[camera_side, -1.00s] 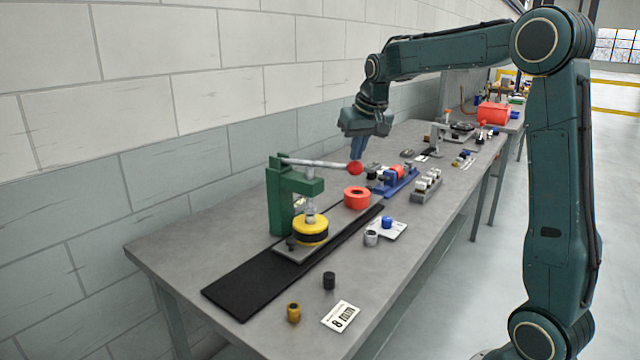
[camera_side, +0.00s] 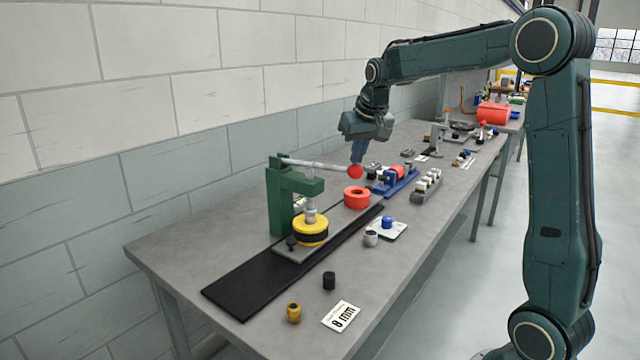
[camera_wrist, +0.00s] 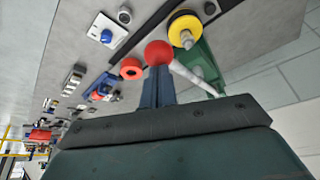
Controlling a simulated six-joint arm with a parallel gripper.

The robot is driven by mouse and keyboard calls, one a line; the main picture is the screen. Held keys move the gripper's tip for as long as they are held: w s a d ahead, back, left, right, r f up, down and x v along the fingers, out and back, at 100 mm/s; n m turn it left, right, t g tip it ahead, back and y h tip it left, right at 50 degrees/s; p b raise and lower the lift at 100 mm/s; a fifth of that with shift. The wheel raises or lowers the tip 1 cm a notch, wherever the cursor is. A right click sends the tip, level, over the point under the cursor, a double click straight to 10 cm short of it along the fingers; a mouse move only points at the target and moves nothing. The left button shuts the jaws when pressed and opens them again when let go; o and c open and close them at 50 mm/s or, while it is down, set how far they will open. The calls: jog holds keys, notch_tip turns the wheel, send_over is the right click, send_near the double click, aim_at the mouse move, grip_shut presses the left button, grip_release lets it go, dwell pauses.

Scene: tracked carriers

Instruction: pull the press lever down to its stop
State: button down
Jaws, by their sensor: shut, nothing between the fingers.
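The green press (camera_side: 280,200) stands on the bench near the wall. Its grey lever (camera_side: 318,165) reaches to the right, nearly level with a slight downward tilt, and ends in a red ball knob (camera_side: 355,171). My gripper (camera_side: 358,153) is shut and empty, with its fingertips right at the top of the knob. In the wrist view the blue-grey fingers (camera_wrist: 157,84) are together and meet the red knob (camera_wrist: 158,53). They appear to touch it, though a small gap cannot be ruled out. A yellow and black carrier (camera_side: 311,230) sits under the press ram.
A white card with a blue part (camera_side: 387,224), a black cylinder (camera_side: 329,280) and a brass piece (camera_side: 293,312) lie toward the front.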

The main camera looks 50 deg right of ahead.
aim_at(359, 167)
jog(key=shift+s+f, duration=0.15)
jog(key=shift+f, duration=0.85)
jog(key=shift+s+f, duration=0.15)
jog(key=shift+f, duration=0.8)
dwell(2.8)
jog(key=shift+r, duration=0.15)
notch_tip(359, 167, up, 13)
dwell(2.2)
jog(key=shift+w, duration=0.1)
